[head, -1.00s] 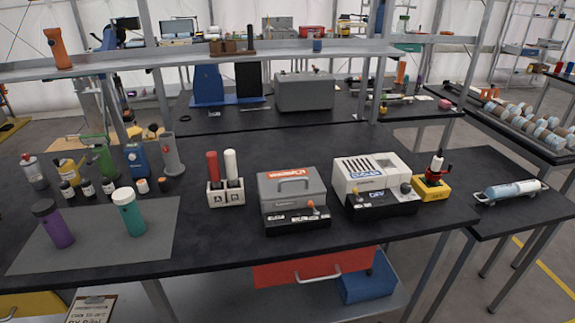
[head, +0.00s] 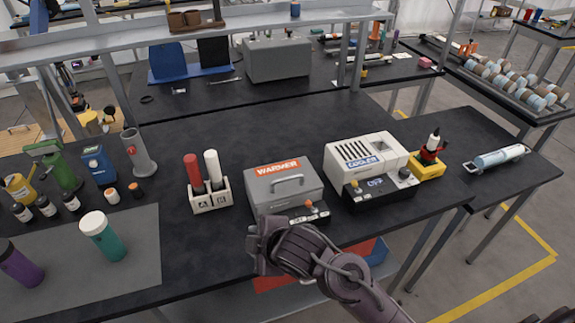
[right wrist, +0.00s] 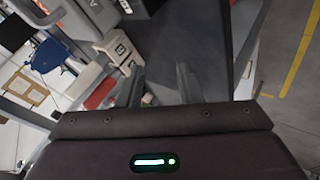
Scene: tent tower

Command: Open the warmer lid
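The warmer (head: 283,192) is a grey box with an orange "WARMER" label on its lid, standing on the black table in the head view. Its lid (head: 265,188) is down, with a grey handle (head: 288,184) on it. A black control strip with an orange knob (head: 309,206) runs along its front, partly hidden by my right gripper. My right gripper (head: 262,240) is in front of the warmer's lower left corner, apart from the handle. In the right wrist view its two fingers (right wrist: 161,82) stand apart with nothing between them. My left gripper is not in view.
A white A/B holder (head: 210,194) with a red and a white tube stands left of the warmer. A white machine (head: 365,160) stands close on its right. Bottles and a teal cup (head: 103,238) are farther left. The table behind the warmer is clear.

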